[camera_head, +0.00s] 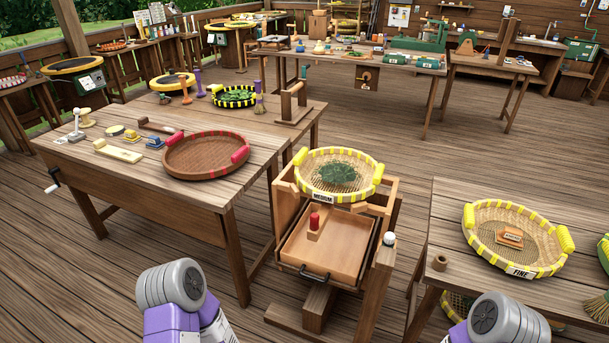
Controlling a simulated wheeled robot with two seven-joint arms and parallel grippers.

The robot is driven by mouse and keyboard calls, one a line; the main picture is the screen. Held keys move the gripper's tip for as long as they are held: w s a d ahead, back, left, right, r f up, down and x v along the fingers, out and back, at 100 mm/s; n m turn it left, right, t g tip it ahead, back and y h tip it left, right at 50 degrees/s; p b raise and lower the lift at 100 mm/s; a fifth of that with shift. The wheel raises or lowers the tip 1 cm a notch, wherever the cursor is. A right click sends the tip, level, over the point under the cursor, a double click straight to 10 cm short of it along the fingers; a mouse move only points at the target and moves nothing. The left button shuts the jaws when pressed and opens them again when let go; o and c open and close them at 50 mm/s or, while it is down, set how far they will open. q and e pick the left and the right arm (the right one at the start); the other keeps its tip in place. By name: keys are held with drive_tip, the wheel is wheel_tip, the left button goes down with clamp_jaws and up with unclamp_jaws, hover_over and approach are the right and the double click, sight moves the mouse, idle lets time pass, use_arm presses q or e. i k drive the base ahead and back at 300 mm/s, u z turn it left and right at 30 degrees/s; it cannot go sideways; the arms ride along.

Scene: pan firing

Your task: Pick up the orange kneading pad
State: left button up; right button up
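I cannot tell for sure which thing is the orange kneading pad. A small orange-brown piece with a pale label (510,237) lies in the yellow-rimmed basket marked FINE (488,263) on the right table. An upright orange tool (184,91) stands at the back of the left table, near a purple one (198,84). Grey and purple links of my two arms show at the bottom edge, but neither gripper's fingers are in view.
The left table (100,172) holds a brown tray with red grips (205,156) and several small tools. A wooden stand in the middle carries a basket marked MEDIUM (339,173) above an open drawer (328,252). Bare floor lies between the stand and the right table (450,210).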

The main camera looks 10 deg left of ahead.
sight(510, 237)
drive_tip(key=z, duration=2.4)
drive_tip(key=i, duration=1.85)
drive_tip(key=u, duration=2.95)
